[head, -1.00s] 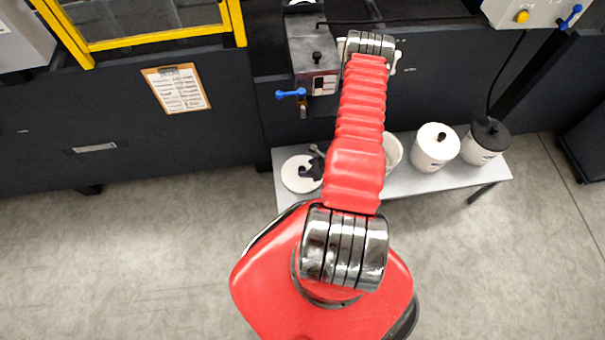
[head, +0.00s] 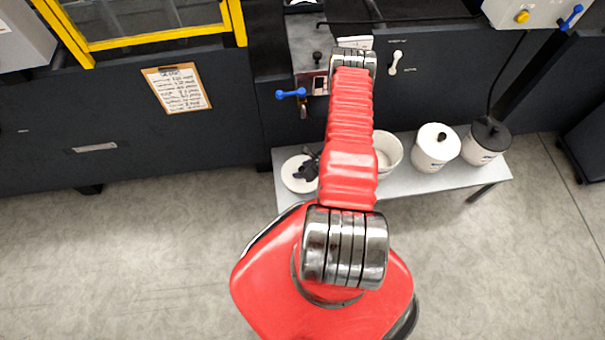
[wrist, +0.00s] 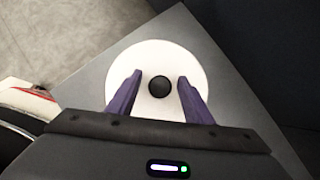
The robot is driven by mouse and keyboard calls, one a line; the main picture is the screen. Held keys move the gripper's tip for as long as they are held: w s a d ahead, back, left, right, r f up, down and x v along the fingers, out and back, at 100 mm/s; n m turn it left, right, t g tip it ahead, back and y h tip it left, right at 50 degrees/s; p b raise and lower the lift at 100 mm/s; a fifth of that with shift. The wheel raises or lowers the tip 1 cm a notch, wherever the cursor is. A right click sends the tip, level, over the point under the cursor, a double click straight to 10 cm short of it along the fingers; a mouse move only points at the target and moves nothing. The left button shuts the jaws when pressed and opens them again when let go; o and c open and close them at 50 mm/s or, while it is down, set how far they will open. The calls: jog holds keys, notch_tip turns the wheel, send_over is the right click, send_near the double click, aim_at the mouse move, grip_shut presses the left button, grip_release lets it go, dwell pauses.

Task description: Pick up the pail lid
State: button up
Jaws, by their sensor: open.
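The pail lid (head: 293,174) is a white disc lying on the left end of the grey bench. In the wrist view the lid (wrist: 155,57) shows a round black knob (wrist: 159,86) at its middle. My gripper (wrist: 156,82) is open, with its two purple fingers on either side of the knob and a gap on each side. The gripper (head: 306,170) also shows in the head view over the lid, partly hidden by my red arm. Whether the fingertips touch the lid cannot be told.
On the bench (head: 408,182), an open white pail (head: 390,148) stands right of my arm. Further right are a pail with a white lid (head: 436,150) and one with a black lid (head: 486,142). A blue-handled valve (head: 292,94) sticks out above the bench.

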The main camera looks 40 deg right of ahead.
jog(key=shift+c, duration=0.5)
jog(key=c, duration=1)
jog(key=shift+r, duration=5)
jog(key=shift+s, duration=0.1)
